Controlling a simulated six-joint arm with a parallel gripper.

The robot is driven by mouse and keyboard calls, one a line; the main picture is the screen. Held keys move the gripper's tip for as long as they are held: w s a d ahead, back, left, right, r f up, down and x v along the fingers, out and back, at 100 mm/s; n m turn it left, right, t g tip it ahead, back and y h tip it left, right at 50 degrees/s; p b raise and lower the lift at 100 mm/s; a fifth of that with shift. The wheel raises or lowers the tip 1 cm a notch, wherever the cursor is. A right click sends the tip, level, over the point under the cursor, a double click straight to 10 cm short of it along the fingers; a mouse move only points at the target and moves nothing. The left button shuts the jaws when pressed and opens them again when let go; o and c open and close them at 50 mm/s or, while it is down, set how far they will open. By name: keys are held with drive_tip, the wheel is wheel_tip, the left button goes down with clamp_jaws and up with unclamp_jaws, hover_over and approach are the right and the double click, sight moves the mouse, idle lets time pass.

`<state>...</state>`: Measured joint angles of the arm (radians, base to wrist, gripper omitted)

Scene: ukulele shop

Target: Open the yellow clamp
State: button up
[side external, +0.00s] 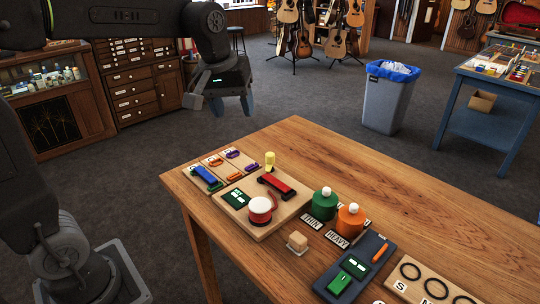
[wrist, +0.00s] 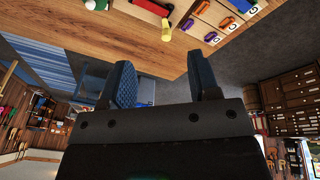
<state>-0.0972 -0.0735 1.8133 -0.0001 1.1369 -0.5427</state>
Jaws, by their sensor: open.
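A small upright yellow piece (side external: 270,161), apparently the yellow clamp, stands on the light wooden board (side external: 238,213) at its far edge, beside a red bar with dark ends (side external: 277,187). It also shows in the wrist view (wrist: 166,31), near the top centre. I cannot tell whether it is open or shut. My gripper (side external: 232,110) is open and empty, raised beyond the table's far left edge and well apart from the yellow piece. Its blue fingers (wrist: 163,76) show spread in the wrist view.
The board also carries a round red and white piece (side external: 260,209) and a dark green panel (side external: 235,198). A rack of coloured clips (side external: 222,167) lies to the left. The table's right far corner is clear.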

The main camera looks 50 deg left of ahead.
drive_tip(key=w+a+f+n+g, duration=0.2)
drive_tip(key=w+a+f+n, duration=0.15)
drive_tip(key=w, duration=0.65)
drive_tip(key=n+g, duration=0.1)
drive_tip(key=n, duration=0.4)
hover_over(270, 154)
wheel_tip(270, 154, down, 7)
wheel_tip(270, 154, down, 13)
drive_tip(key=shift+f, duration=0.2)
drive_tip(key=shift+c, duration=0.5)
drive_tip(key=c, duration=0.8)
